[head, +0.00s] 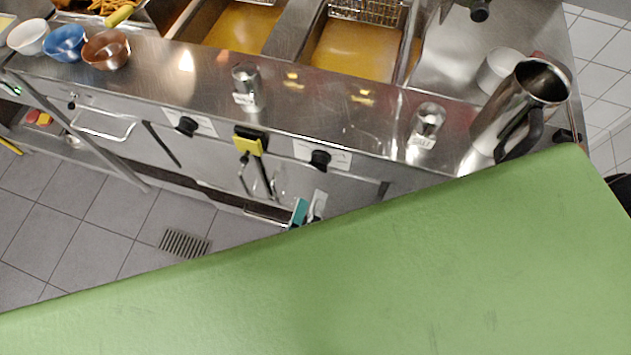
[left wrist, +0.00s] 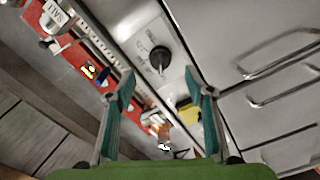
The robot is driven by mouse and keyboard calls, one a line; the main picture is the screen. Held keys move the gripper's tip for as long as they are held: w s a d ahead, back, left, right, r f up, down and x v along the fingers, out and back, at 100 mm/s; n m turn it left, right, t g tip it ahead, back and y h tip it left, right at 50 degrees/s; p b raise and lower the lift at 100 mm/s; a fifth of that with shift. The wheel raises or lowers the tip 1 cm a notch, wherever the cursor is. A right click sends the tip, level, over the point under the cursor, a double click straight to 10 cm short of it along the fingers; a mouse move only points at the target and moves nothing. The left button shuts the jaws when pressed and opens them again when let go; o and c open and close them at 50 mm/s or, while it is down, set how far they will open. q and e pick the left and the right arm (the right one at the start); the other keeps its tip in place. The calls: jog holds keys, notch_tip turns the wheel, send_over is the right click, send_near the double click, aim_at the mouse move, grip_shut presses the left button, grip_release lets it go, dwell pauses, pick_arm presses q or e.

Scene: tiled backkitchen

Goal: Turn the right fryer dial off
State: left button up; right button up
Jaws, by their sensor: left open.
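The right fryer dial (head: 320,158) is a black knob on a white label on the steel front panel. In the left wrist view, a black dial (left wrist: 160,58) that looks like the same one lies beyond my fingertips, slightly above the middle between them. My left gripper (head: 308,210) shows only in part in the head view, below the right dial. Its teal fingers (left wrist: 163,91) are spread with nothing between them, apart from the dial. My right gripper is in neither view.
The left dial (head: 187,126) and a yellow-clipped black handle (head: 249,143) are left of the right dial. Metal shakers (head: 428,123) and a steel jug (head: 521,103) stand on the counter above. Handles (left wrist: 285,92) stick out in the wrist view. The head view's lower half is blocked.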

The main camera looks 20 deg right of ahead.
pick_arm(q)
jog(key=shift+v, duration=1.35)
jog(key=s+a+f+m+g+y, duration=0.1)
jog(key=a+f+m+g+y, duration=0.15)
jog(key=a+f, duration=0.6)
jog(key=s+a+f+m+g+y, duration=0.2)
jog(key=a+f+g, duration=0.1)
jog(key=f, duration=1.1)
jog(key=s+a+f+m+g+y, duration=0.15)
jog(key=a+f, duration=0.35)
jog(key=f, duration=0.7)
jog(key=s+a+f+m+g+y, duration=0.1)
jog(key=s+a+f+g+y, duration=0.1)
jog(key=s+a+f, duration=0.3)
jog(key=s+a+f+g+y, duration=0.2)
jog(key=s+a+f+g, duration=0.3)
jog(key=s, duration=0.6)
jog(key=a+f, duration=0.1)
jog(key=a, duration=0.1)
jog(key=shift+s+a+m, duration=0.3)
jog(key=shift+s+m, duration=0.05)
jog(key=shift+m, duration=0.05)
